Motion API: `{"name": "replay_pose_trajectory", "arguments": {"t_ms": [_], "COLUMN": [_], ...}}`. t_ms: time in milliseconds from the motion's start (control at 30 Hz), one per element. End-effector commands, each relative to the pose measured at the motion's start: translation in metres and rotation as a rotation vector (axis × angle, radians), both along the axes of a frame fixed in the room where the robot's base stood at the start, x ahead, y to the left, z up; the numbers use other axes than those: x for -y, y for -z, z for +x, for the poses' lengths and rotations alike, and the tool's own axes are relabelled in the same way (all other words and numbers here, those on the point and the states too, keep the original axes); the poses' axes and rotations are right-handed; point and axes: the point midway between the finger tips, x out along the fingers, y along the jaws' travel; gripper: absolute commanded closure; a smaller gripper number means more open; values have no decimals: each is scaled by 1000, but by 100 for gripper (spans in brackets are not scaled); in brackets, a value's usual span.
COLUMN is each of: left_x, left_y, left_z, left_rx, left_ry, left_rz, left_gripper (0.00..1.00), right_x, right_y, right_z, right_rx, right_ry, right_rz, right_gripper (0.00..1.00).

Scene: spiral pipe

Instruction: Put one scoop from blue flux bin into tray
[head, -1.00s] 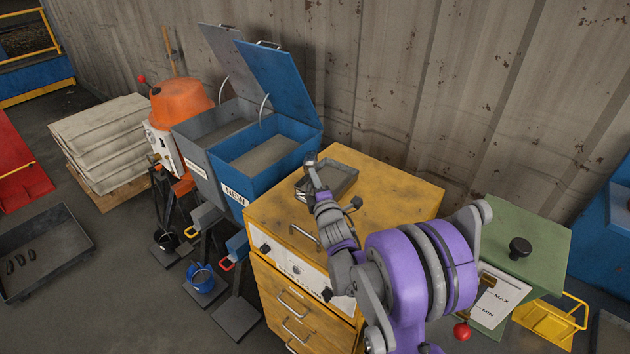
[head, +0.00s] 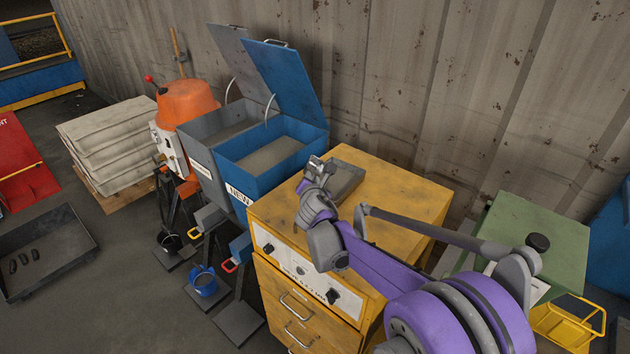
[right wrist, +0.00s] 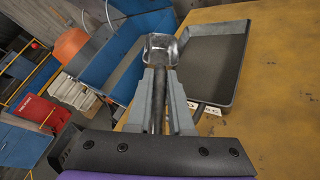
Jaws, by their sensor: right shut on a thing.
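The blue flux bin (head: 232,160) stands open with its lid raised, grey material inside; its label reads NEW. It also shows in the right wrist view (right wrist: 103,66). The dark shallow tray (head: 352,186) lies on top of the yellow cabinet and shows in the right wrist view (right wrist: 238,68). My right gripper (right wrist: 157,88) is shut on the handle of a metal scoop (right wrist: 162,50). The scoop head is beside the tray's left edge, between tray and blue bin. I cannot tell whether it holds material. In the head view the right gripper (head: 314,178) partly hides the tray. My left gripper is not in view.
A grey bin (head: 200,143) with a raised lid adjoins the blue bin on the left. The yellow cabinet top (head: 400,190) is clear right of the tray. A corrugated wall rises behind. An orange mixer (head: 185,100) and a green box (head: 525,240) stand either side.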

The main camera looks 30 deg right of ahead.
Motion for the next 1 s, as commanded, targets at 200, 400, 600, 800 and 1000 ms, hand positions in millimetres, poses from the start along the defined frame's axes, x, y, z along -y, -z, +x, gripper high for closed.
{"name": "replay_pose_trajectory", "arguments": {"t_ms": [200, 400, 600, 800, 1000], "left_x": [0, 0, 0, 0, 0], "left_y": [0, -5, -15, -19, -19], "left_z": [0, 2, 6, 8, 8], "left_rx": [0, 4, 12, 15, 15], "left_ry": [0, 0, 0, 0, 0], "left_rz": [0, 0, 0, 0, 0], "left_gripper": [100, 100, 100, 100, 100], "right_x": [0, -4, -13, -19, -20], "right_y": [-2, -12, -39, -58, -61], "right_z": [1, 4, 11, 16, 17], "right_rx": [-21, -63, -200, -315, -339], "right_ry": [0, -1, 0, 1, 2], "right_rz": [-29, -85, -265, -413, -444], "right_gripper": [100, 100, 100, 100, 100]}}
